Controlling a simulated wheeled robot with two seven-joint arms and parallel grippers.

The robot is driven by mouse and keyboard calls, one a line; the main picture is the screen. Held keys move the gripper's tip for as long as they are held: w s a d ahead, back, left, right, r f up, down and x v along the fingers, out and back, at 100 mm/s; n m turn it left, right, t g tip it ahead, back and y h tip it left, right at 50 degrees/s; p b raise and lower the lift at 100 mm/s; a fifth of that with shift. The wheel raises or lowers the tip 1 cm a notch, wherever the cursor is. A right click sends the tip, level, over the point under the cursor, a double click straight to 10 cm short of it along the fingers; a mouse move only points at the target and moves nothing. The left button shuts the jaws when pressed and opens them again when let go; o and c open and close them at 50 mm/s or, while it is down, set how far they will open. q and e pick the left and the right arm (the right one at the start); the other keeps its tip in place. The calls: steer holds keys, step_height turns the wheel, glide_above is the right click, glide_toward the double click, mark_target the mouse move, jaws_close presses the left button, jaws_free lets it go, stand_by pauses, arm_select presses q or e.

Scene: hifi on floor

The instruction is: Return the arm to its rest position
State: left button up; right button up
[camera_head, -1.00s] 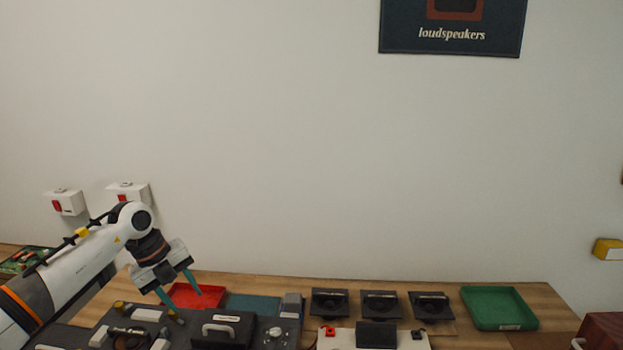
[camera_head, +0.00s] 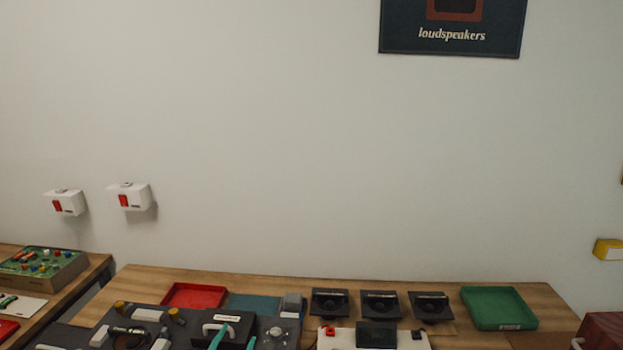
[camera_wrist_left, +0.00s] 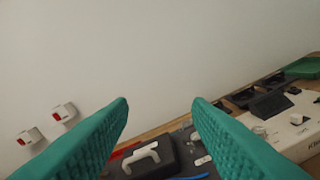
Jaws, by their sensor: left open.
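My left gripper (camera_head: 235,338) shows only as two teal fingertips at the bottom edge of the head view; the rest of the arm is out of that view. In the left wrist view the two teal fingers of my left gripper (camera_wrist_left: 160,106) stand wide apart with nothing between them. The fingertips are in front of a black case with a white handle (camera_head: 243,324), and I cannot tell whether they touch it. The black case (camera_wrist_left: 145,160) also shows beyond the fingers in the wrist view. My right gripper is in neither view.
The wooden table (camera_head: 390,283) holds a red tray (camera_head: 194,296), a green tray (camera_head: 500,308), black speaker units (camera_head: 381,304) and a white box (camera_head: 337,341). A side table (camera_head: 95,268) stands left. Two white wall boxes (camera_head: 129,197) hang behind. Space above the table is clear.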

arm_select(q)
steer(key=s+a+f+n+g+y, duration=0.2)
steer(key=s+a+f+g, duration=0.15)
steer(key=s+f, duration=0.25)
steer(key=s+a+f+n+g+y, duration=0.1)
steer(key=s+a+f+n+g, duration=0.1)
steer(key=s+f+g, duration=0.3)
steer(key=s+a+f+g, duration=0.1)
steer(key=s+f+g, duration=0.2)
steer(key=s, duration=0.6)
steer(key=s+f+g, duration=0.3)
steer(key=s, duration=0.6)
step_height(320, 180, down, 32)
steer(key=g+b, duration=0.1)
steer(key=b, duration=0.5)
steer(key=s+a+f+g+b, duration=0.1)
steer(key=s+a+f+b, duration=0.2)
steer(key=s+f, duration=1.3)
step_height(320, 180, down, 4)
steer(key=shift+s+r+b, duration=0.1)
steer(key=shift+s+b, duration=0.25)
steer(key=shift+b, duration=0.15)
